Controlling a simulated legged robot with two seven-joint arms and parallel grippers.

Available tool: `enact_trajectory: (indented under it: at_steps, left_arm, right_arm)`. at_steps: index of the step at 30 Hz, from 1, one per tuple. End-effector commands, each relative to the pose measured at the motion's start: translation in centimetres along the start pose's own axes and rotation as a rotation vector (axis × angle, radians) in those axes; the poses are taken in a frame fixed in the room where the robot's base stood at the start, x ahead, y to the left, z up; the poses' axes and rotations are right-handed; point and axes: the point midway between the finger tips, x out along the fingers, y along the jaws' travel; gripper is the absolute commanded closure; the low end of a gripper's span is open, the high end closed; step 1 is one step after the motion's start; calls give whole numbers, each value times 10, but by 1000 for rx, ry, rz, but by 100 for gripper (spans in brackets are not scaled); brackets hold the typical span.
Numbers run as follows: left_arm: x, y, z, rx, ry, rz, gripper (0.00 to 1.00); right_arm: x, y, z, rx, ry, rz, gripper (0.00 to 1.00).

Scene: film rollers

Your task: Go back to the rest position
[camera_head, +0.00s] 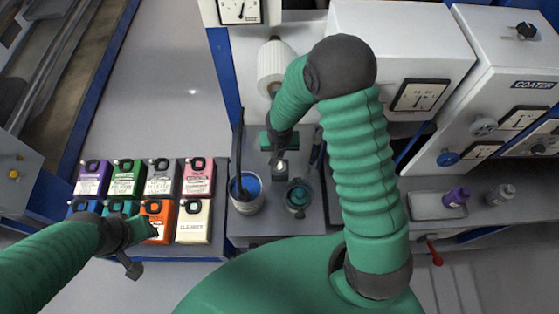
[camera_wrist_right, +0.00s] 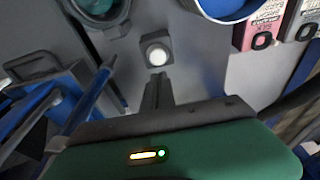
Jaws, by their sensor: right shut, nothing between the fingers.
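My right arm arches over the grey worktop in the head view, and my right gripper (camera_head: 278,157) points down just behind a small grey block with a pale round top (camera_head: 280,171). In the right wrist view the fingers (camera_wrist_right: 158,88) are shut together and empty, with the pale round top (camera_wrist_right: 155,52) just beyond their tips. My left gripper (camera_head: 133,266) is low at the left, near the front edge of the counter with the coloured canisters. Its fingers are too small and dark to tell open or shut.
A pail of blue liquid (camera_head: 246,192) and a jar of teal liquid (camera_head: 298,198) stand close to my right gripper. A white roller (camera_head: 276,66) is behind it. Several coloured canisters (camera_head: 195,222) stand at left. White machines (camera_head: 400,50) and a purple bottle (camera_head: 456,197) are at right.

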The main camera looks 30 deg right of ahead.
Motion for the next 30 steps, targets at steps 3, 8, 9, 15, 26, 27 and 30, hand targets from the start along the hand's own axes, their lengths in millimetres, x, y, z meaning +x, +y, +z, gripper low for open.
enact_trajectory:
  at_steps: [3,8,9,15,26,27,30]
  left_arm:
    - [-5,0,-1,0,0,0,64]
    - [-4,0,-1,0,0,0,64]
    - [-4,0,-1,0,0,0,64]
    - [-3,0,-1,0,0,0,64]
    - [68,0,16,0,-1,0,64]
    - [73,0,18,0,-1,0,64]
    - [79,0,19,0,0,0,64]
  right_arm:
    - [-6,0,-1,-1,0,0,100]
    - [-5,0,-1,-1,0,0,100]
    - [-5,0,-1,-1,0,0,100]
    - [-5,0,-1,-3,1,0,100]
    - [-64,22,75,-315,27,-38,100]
    - [-69,24,86,-352,28,-54,100]
    - [-78,25,106,-414,31,-85,100]
